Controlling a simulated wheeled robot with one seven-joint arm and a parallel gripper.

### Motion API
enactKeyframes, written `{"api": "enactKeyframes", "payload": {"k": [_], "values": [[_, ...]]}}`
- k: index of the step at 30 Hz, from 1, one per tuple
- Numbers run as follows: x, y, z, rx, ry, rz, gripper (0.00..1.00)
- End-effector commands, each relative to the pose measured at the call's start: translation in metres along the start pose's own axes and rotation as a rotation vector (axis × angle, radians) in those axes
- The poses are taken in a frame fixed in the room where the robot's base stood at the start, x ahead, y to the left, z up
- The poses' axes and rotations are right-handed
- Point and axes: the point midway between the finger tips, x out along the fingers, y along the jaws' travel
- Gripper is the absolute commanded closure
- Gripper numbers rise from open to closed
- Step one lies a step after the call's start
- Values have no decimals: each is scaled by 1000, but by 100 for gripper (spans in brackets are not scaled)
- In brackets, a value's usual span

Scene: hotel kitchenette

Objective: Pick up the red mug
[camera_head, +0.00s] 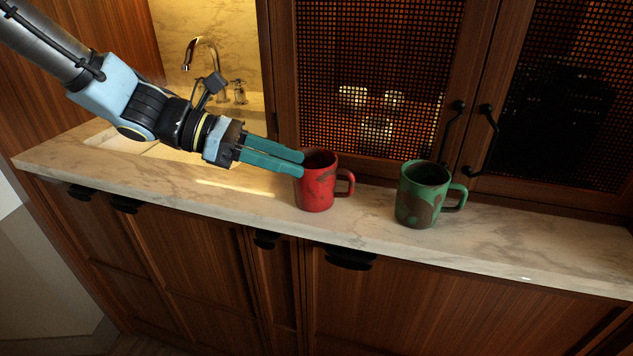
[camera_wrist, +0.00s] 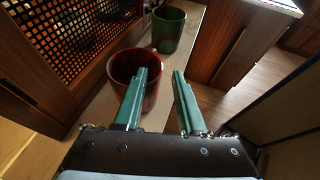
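The red mug (camera_head: 316,190) stands upright on the marble counter, with dark patches and its handle to the right. In the wrist view the red mug (camera_wrist: 124,68) shows its open rim beyond the fingers. My gripper (camera_head: 302,164) has teal fingers that reach the mug's left side near the rim. In the wrist view my gripper (camera_wrist: 160,71) is open, with a gap between the fingers. The left finger overlaps the mug there, and the right finger lies outside its outline. I cannot tell whether either finger touches the mug.
A green mug (camera_head: 420,194) with brown patches stands on the counter right of the red one, its handle to the right. Dark mesh cabinet doors (camera_head: 375,80) rise close behind. A sink tap (camera_head: 203,55) is at the back left. The counter (camera_head: 560,250) is clear at the right.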

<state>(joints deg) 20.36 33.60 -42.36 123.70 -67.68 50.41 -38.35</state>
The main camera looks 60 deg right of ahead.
Motion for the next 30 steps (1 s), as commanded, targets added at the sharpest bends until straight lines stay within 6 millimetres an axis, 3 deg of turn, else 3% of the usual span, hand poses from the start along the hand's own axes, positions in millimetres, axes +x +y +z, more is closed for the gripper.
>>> {"api": "enactKeyframes", "payload": {"k": [6,14,25,30], "values": [[27,-2,0,0,0,-1,60],[31,-1,0,1,1,1,60],[30,-1,0,0,1,1,100],[30,-1,-1,0,2,0,100]]}}
